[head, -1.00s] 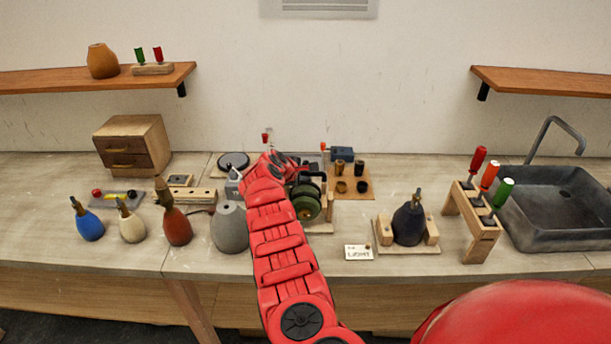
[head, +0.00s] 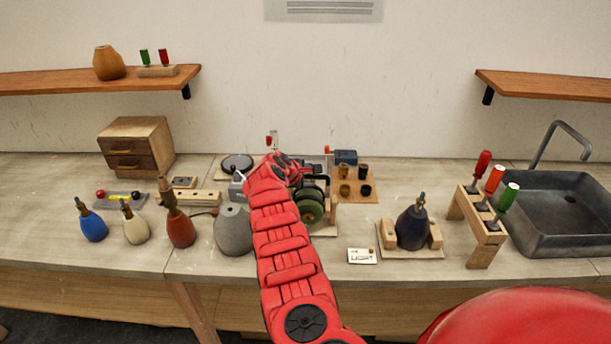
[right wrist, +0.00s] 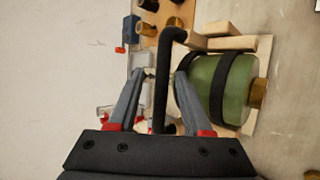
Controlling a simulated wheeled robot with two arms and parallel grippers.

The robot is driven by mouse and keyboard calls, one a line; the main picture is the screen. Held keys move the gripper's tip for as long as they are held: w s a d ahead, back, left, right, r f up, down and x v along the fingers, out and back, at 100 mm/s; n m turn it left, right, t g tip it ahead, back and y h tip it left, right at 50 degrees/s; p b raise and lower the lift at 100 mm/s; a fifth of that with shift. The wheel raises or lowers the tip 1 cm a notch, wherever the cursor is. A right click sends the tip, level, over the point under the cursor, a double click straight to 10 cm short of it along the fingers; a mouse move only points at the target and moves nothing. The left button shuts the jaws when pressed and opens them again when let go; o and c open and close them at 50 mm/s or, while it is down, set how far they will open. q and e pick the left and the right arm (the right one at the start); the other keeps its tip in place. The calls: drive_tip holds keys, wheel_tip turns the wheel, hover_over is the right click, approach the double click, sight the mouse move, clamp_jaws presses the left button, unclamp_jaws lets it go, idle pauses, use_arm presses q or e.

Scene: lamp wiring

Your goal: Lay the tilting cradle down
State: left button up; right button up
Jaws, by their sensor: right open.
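The tilting cradle holds a green lamp body (head: 310,208) with black bands, at the middle of the bench, partly behind my right arm. In the right wrist view the green body (right wrist: 236,88) lies on its side, its brassy end pointing right in the picture. The cradle's black bent handle (right wrist: 161,90) runs beside it. My right gripper (right wrist: 161,76) is open, one grey finger on each side of the handle. I cannot tell whether either finger touches it. In the head view the right gripper (head: 303,172) is small and partly hidden. My left gripper is not in view.
A board with several dark and brassy cups (head: 372,197) stands right of the cradle. A grey lamp body (head: 233,232) stands close on the left. A dark lamp body (head: 411,228) sits in a wooden holder, near a screwdriver rack (head: 482,232) and sink (head: 560,213).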

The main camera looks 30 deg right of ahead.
drive_tip(key=shift+s+a+r, duration=0.15)
drive_tip(key=shift+a+r, duration=0.1)
drive_tip(key=shift+a, duration=0.2)
drive_tip(key=b+v, duration=0.4)
drive_tip(key=v, duration=1.2)
drive_tip(key=shift+r, duration=0.15)
drive_tip(key=shift+s, duration=0.1)
